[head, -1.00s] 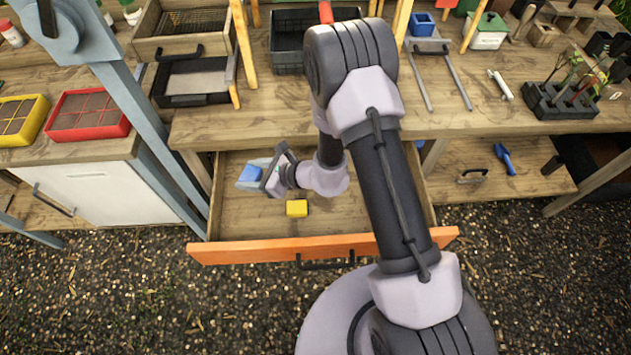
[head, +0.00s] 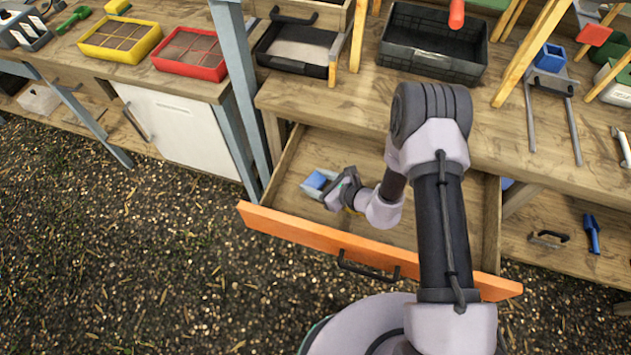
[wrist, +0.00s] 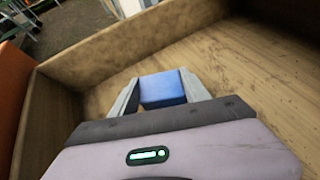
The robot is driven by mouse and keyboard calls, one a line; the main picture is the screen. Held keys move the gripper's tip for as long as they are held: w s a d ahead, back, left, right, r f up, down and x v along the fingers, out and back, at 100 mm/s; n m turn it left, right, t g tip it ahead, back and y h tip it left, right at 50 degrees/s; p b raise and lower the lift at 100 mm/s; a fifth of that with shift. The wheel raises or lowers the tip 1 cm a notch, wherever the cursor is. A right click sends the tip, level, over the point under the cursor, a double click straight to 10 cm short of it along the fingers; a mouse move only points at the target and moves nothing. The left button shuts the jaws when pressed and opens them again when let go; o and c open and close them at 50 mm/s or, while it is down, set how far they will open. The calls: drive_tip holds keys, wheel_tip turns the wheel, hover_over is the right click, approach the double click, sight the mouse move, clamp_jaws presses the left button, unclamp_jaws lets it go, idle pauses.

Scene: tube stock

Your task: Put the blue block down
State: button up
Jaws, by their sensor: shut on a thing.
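The blue block (head: 316,181) is between the fingers of my gripper (head: 318,184), inside the open drawer (head: 285,165) with the orange front. In the wrist view the blue block (wrist: 162,88) sits between the two grey fingers of my gripper (wrist: 160,90), which touch its sides. The drawer's wooden floor (wrist: 225,70) shows beyond and beside it. I cannot tell whether the block touches the floor. A yellow block is mostly hidden behind my wrist in the head view.
The drawer's orange front (head: 320,238) and wooden side walls surround my gripper. The bench top (head: 330,100) overhangs the back of the drawer, with a black crate (head: 430,45) on it. A white cabinet (head: 180,130) stands to the left.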

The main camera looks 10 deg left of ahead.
drive_tip(key=shift+f, duration=0.15)
drive_tip(key=o, duration=1.4)
